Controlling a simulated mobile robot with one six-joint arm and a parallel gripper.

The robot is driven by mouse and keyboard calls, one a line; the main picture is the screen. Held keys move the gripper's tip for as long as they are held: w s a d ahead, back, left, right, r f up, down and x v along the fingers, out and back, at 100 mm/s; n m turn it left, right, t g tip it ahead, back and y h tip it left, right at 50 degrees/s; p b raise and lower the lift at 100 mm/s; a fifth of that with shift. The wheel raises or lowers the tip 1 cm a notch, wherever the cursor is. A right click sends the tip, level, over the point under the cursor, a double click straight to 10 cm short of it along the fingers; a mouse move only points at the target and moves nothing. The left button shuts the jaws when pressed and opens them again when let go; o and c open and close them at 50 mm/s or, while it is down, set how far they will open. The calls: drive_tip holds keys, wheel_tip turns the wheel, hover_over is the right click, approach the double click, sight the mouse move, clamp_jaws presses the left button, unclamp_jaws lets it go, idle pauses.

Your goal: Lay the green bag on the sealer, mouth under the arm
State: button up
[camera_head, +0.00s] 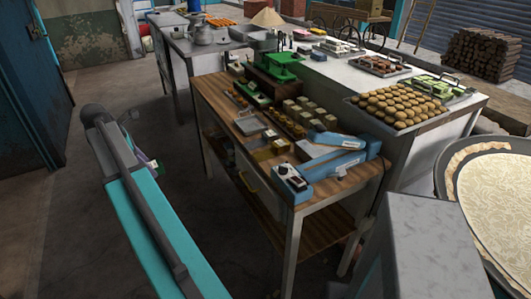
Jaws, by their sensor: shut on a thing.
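The sealer (335,168) is a long blue device on the right end of the wooden-topped table, with a light-blue arm (340,140) along its back and a dark control panel (289,174) at its left end. No bag shows on it. My gripper (146,157) is mostly hidden behind my teal and grey arm at the left, over the floor and well apart from the table. The bag's mouth cannot be made out.
A green press (275,64), pale blocks (302,108), a grey tray (248,122) and brown pieces crowd the table behind the sealer. A white counter (322,68) with a tray of round cakes (398,106) stands beyond. The floor between my arm and the table is clear.

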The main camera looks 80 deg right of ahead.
drive_tip(key=s+d+r, duration=0.3)
drive_tip(key=s+d, duration=1.5)
drive_tip(key=s, duration=0.3)
drive_tip(key=s+d+r, duration=0.1)
drive_tip(key=s+d, duration=0.2)
drive_tip(key=s, duration=0.9)
drive_tip(key=s+d+r+m, duration=0.1)
drive_tip(key=s+d, duration=0.3)
drive_tip(key=s, duration=0.8)
drive_tip(key=shift+p, duration=0.45)
drive_tip(key=shift+f+p, duration=0.8)
drive_tip(key=shift+f, duration=2.3)
drive_tip(key=shift+f+p, duration=0.5)
drive_tip(key=shift+f, duration=1.35)
drive_tip(key=shift+f, duration=0.1)
